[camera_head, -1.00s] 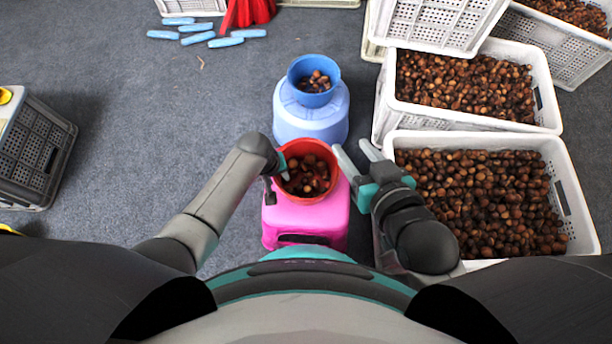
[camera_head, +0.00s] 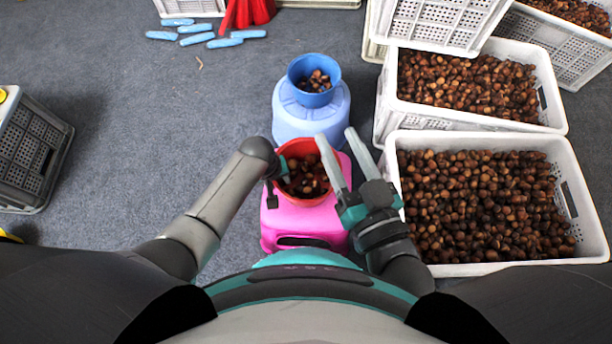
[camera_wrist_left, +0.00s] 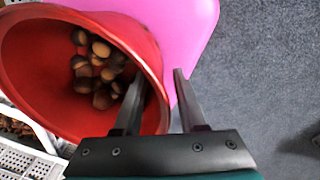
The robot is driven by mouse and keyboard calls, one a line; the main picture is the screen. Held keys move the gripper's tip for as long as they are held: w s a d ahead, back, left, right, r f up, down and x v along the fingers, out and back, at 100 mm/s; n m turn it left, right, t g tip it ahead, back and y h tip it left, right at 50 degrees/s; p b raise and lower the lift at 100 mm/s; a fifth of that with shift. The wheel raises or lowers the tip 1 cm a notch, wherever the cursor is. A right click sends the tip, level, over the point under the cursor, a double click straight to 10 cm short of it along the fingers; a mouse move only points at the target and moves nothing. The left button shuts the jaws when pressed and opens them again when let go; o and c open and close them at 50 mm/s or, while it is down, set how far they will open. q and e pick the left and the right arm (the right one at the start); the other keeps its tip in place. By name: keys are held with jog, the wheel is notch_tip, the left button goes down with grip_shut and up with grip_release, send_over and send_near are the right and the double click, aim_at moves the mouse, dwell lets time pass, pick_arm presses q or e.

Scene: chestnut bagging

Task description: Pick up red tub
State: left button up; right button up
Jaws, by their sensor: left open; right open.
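The red tub (camera_head: 290,147) sits on a pink stool (camera_head: 285,225) and holds some chestnuts. My left gripper (camera_head: 279,183) is at the tub's left side. In the left wrist view, the red tub (camera_wrist_left: 45,50) is at the left, and my open left gripper (camera_wrist_left: 158,95) has one finger inside the tub and the other outside, with the rim between them. I cannot tell whether the fingers touch the wall. My right gripper (camera_head: 338,155) is open and empty at the tub's right side, its fingers pointing away from me. Its left finger overlaps the tub's right edge in the head view.
A blue tub (camera_head: 314,98) with chestnuts stands on a blue stool (camera_head: 310,125) just beyond. White crates (camera_head: 480,268) of chestnuts stand close on the right. A dark crate (camera_head: 35,150) is at the far left.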

pick_arm(q)
grip_shut()
jog(key=shift+w, duration=0.1)
dwell(1.3)
